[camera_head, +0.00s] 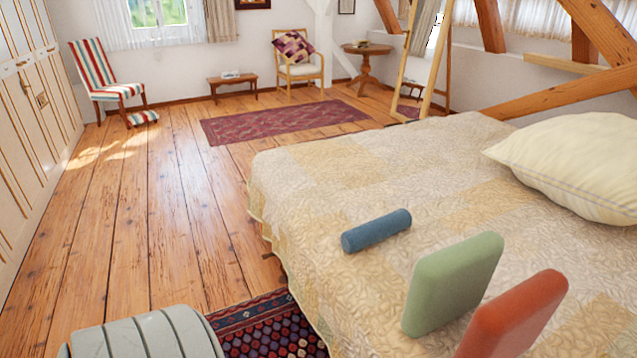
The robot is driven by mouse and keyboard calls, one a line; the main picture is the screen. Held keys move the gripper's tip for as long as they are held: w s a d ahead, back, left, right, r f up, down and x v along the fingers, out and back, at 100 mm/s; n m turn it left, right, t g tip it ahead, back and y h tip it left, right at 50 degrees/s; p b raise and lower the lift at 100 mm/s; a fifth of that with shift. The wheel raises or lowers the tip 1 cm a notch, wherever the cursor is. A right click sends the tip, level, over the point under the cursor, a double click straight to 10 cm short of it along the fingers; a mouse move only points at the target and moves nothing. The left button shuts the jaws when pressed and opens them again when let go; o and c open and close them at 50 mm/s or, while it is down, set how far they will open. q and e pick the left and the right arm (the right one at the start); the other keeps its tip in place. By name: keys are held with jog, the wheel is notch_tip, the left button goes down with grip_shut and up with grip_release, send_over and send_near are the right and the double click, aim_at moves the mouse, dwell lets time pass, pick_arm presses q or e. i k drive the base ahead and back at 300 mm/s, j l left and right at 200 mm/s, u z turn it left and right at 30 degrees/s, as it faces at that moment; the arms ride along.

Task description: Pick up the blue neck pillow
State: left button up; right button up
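The blue neck pillow (376,230) is a small round bolster. It lies on its side on the patterned bedspread of the bed (345,165), near the bed's left edge. It is fully visible and nothing touches it from above. Neither of my grippers shows in this view.
A green cushion (455,280) and a red cushion (515,315) stand on the bed to the pillow's right and nearer. A cream pillow (580,165) lies farther right. A grey rounded piece (145,338) is at bottom left. The wooden floor (150,220) left of the bed is clear.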

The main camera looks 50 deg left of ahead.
aim_at(354, 240)
jog(key=u, duration=1.25)
jog(key=z, duration=0.55)
jog(key=i+j+z, duration=0.2)
jog(key=j+z, duration=0.2)
jog(key=j, duration=0.15)
jog(key=i+j+z, duration=0.1)
jog(key=j+z, duration=0.25)
jog(key=j, duration=0.25)
jog(key=j+z, duration=0.4)
jog(key=j, duration=0.2)
